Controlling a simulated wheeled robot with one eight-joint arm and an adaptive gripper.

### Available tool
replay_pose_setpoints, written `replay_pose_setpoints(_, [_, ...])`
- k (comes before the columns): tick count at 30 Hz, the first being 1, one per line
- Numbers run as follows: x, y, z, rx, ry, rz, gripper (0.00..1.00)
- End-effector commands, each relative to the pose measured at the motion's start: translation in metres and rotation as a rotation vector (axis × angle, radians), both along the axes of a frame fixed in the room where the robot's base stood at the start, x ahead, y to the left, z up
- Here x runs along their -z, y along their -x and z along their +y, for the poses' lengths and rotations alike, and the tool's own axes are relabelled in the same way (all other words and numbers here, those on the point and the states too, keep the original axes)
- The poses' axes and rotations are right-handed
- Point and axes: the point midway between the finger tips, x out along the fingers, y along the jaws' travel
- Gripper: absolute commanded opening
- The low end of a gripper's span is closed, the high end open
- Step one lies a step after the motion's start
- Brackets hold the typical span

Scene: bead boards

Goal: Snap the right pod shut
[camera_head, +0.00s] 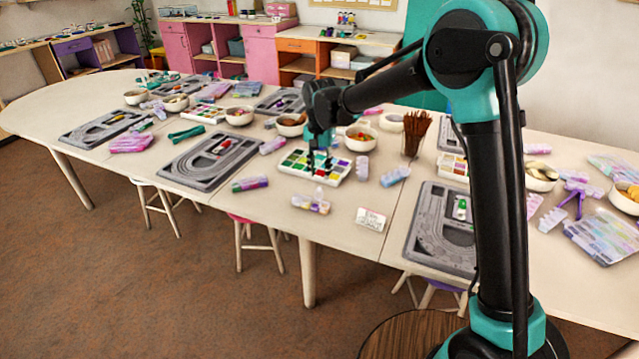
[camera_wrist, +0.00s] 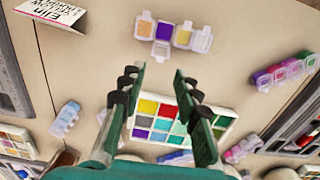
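A short strip of small clear pods (camera_head: 312,205) lies near the table's front edge; it also shows at the top of the wrist view (camera_wrist: 163,31). In the wrist view the middle pod is purple, and a clear flap stands out from its lower side. The right pod (camera_wrist: 183,36) holds yellow, with a clear open lid (camera_wrist: 202,40) beside it.
The paint palette (camera_head: 330,176) lies below my gripper. A name card (camera_head: 370,219) stands right of the strip, and a colored pod strip (camera_head: 250,184) lies left. Grey bead boards (camera_head: 170,172) flank the area. Bare table surrounds the strip.

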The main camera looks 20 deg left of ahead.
Motion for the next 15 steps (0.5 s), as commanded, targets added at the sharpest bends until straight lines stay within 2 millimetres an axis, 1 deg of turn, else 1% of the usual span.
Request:
replay_pose_setpoints(1, [0.010,-0.001,0.000,0.000,0.000,0.000,0.32])
replay_pose_setpoints(6, [0.035,0.000,0.000,0.000,0.000,0.000,0.32])
replay_pose_setpoints(10, [0.046,0.000,0.000,0.000,0.000,0.000,0.32])
replay_pose_setpoints(15, [0.052,0.000,0.000,0.000,0.000,0.000,0.32])
